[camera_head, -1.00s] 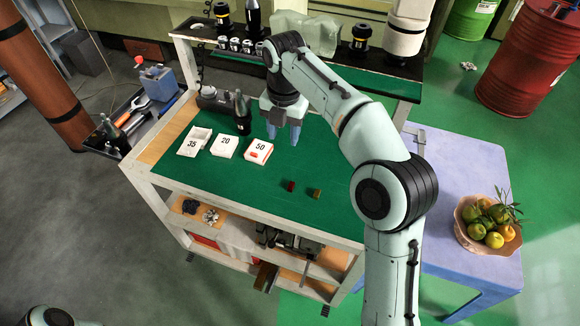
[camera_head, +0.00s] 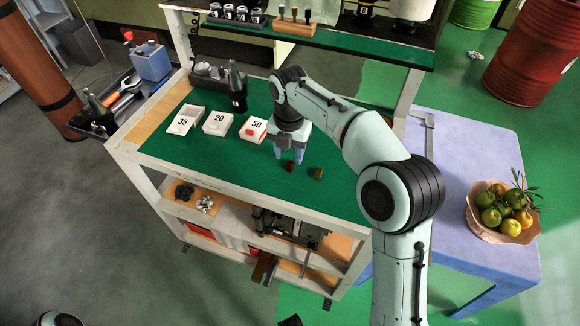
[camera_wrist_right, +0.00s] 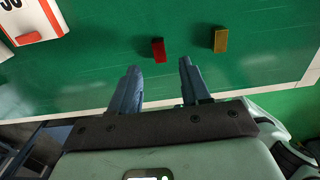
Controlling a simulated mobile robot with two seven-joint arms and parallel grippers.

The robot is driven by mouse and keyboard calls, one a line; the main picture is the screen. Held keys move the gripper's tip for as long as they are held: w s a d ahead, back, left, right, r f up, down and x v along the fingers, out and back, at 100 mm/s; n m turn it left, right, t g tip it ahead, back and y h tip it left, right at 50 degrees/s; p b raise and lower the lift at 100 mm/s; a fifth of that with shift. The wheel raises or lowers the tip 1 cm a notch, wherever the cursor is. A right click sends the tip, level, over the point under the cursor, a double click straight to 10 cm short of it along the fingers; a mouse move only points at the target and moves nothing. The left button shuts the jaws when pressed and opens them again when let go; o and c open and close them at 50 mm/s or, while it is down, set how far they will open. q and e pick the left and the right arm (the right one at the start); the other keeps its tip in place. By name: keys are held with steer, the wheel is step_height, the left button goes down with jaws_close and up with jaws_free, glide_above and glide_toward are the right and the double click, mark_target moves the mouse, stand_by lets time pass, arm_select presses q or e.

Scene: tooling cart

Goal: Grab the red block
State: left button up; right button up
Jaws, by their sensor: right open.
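The small red block (camera_head: 290,166) lies on the green top of the cart (camera_head: 200,164). In the right wrist view the red block (camera_wrist_right: 158,50) lies beyond the fingertips, roughly in line with the gap between them. My right gripper (camera_head: 290,156) is open and empty, close to the red block in the head view. In the right wrist view its two blue fingers (camera_wrist_right: 159,66) are apart, with nothing between them. My left gripper is not in view.
An olive-yellow block (camera_head: 318,174) lies just right of the red one. White boxes marked 35 (camera_head: 183,121), 20 (camera_head: 218,123) and 50 (camera_head: 254,129) stand to the left. A fruit bowl (camera_head: 497,233) sits on the blue table (camera_head: 455,150).

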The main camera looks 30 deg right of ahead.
mark_target(289, 166)
step_height(289, 166, down, 4)
steer(key=shift+f+b, duration=0.15)
steer(key=shift+b, duration=0.2)
jaws_close()
steer(key=shift+r, duration=0.2)
